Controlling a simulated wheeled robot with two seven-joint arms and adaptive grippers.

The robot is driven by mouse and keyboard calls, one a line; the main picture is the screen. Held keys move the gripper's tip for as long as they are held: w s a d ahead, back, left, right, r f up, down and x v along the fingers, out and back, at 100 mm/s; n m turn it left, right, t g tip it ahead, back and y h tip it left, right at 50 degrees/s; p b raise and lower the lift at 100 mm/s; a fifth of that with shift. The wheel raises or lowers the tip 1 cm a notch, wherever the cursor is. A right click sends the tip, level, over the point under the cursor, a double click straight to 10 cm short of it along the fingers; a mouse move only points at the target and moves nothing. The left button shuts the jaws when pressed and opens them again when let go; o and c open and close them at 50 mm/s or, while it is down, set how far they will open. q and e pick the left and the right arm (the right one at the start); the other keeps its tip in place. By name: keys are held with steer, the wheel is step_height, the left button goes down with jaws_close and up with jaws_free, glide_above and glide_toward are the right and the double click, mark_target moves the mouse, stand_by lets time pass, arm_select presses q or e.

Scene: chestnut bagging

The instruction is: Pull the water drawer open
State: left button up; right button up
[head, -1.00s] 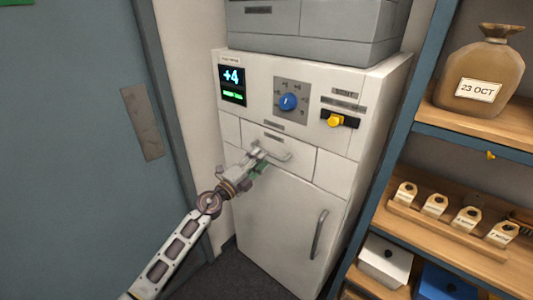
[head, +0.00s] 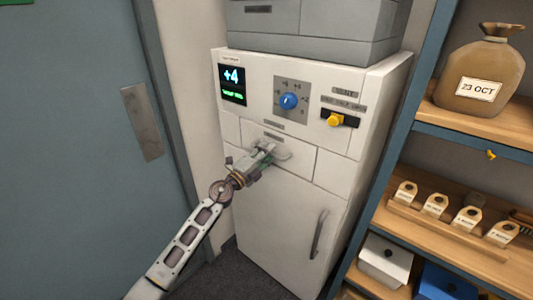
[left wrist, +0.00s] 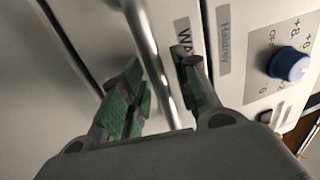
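The water drawer (head: 300,161) is the middle panel of the white cabinet, under the control panel, and its front looks flush with the panels beside it. Its bar handle (head: 287,154) is partly hidden by my left gripper (head: 268,150). In the left wrist view the handle (left wrist: 155,65) runs between the two green-padded fingers of my left gripper (left wrist: 160,95). The fingers are apart, one on each side of the bar, with gaps showing. A label starting "WA" (left wrist: 186,50) is partly covered by a finger. My right gripper is not in view.
Above the drawer are a display reading +4 (head: 232,84), a blue knob (head: 288,102) and a yellow switch (head: 336,121). A lower door (head: 285,225) is below. A shelf unit (head: 410,130) stands close on the right, a blue-grey door (head: 70,150) on the left.

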arm_select(q)
steer(key=c, duration=0.5)
jaws_close()
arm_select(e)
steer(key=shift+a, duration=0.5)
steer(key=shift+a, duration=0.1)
arm_select(q)
steer(key=shift+s, duration=0.1)
steer(key=r+v, duration=0.2)
steer(key=v, duration=0.8)
steer(key=r+p+v, duration=0.1)
steer(key=r+v, duration=0.1)
steer(key=v, duration=0.9)
steer(key=shift+s+a, duration=0.3)
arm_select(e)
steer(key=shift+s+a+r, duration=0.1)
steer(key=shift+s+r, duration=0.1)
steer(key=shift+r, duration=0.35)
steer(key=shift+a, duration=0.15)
